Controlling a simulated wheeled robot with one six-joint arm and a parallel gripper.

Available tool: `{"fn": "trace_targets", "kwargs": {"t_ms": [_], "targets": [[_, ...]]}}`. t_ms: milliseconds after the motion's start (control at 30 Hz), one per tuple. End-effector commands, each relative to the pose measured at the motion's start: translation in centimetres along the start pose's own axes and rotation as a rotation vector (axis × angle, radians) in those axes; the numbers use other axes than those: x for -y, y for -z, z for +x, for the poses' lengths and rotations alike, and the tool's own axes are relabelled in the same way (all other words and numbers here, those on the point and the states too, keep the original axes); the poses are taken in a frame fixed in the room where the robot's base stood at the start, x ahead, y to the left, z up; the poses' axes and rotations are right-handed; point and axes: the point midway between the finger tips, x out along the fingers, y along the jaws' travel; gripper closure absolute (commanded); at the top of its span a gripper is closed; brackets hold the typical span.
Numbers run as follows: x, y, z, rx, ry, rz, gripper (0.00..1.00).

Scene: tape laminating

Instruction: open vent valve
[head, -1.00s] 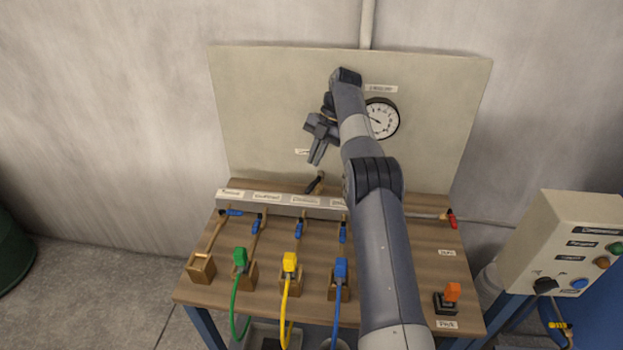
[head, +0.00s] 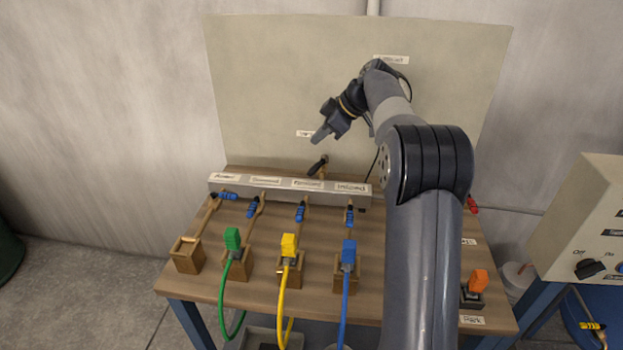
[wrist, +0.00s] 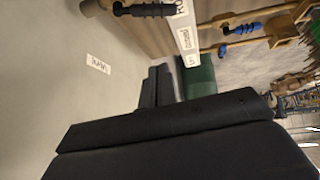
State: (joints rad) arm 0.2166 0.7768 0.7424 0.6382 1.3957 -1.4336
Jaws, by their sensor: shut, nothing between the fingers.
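The vent valve's black handle (head: 318,166) sits on a brass fitting behind the manifold, low in front of the pale back panel. It points down to the left in the head view. The black handle also shows at the top of the wrist view (wrist: 147,10).
The grey labelled manifold (head: 290,187) has several blue-handled valves in front. Green (head: 232,240), yellow (head: 289,246) and blue (head: 348,253) connectors with hoses stand at the front. An orange switch (head: 478,281) is right. My arm hides the gauge and the red valve partly.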

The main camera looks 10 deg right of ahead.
Motion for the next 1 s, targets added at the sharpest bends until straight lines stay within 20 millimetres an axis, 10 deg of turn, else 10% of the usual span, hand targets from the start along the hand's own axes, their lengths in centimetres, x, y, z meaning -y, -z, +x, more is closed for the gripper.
{"fn": "trace_targets", "kwargs": {"t_ms": [367, 867, 1000], "targets": [[1.0, -1.1, 0.5, -0.067, -0.100, 0.284, 1.00], [0.0, -0.5, 9.9, -0.066, -0.097, 0.281, 1.00], [0.5, -2.3, 8.8, -0.066, -0.101, 0.284, 1.00]]}}
